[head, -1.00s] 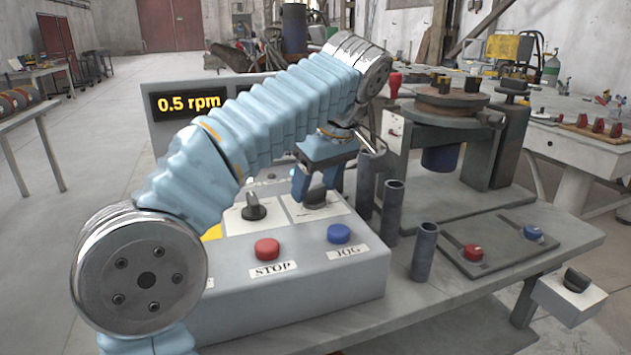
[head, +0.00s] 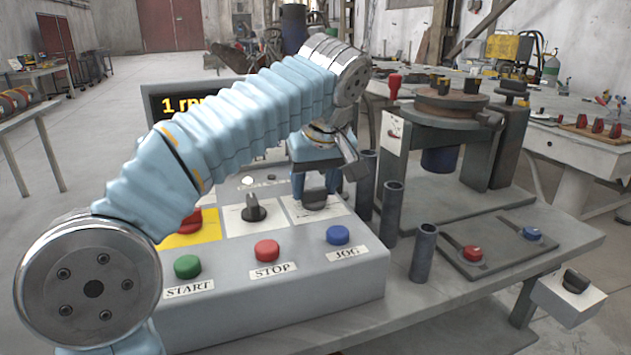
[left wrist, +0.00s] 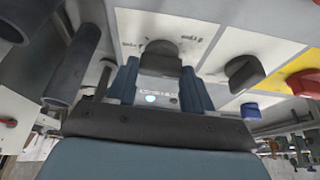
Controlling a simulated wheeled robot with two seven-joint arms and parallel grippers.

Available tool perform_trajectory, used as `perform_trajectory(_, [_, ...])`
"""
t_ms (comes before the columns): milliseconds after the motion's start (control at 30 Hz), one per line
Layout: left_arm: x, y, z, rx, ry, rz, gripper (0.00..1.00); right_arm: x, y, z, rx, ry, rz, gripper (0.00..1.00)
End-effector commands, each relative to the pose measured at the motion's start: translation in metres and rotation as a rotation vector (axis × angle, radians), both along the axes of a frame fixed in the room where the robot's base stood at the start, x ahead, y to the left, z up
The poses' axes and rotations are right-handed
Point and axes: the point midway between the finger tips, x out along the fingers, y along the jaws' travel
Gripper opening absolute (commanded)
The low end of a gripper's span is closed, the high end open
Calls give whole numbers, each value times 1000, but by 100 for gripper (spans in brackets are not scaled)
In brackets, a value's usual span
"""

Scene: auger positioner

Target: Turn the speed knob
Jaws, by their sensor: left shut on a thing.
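The speed knob (head: 315,202) is a dark knob on a white label at the right of the grey control box (head: 290,275). My left gripper (head: 316,188) comes down on it from above and is shut on it. In the left wrist view the knob (left wrist: 163,56) sits between the two blue fingers (left wrist: 160,80). My right gripper is not in view.
A second dark knob (head: 253,208) stands just left of the gripper. Green START (head: 187,266), red STOP (head: 266,250) and blue JOG (head: 338,235) buttons line the front. Upright grey tubes (head: 424,252) stand close on the right, before the turntable positioner (head: 447,105).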

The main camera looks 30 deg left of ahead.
Motion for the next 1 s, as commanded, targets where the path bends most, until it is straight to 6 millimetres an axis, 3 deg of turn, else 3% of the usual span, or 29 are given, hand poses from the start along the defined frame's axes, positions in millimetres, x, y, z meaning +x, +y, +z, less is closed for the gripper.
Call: perform_trajectory(1000, [-2, 5, 1, -2, -2, -900, 21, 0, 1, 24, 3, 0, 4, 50])
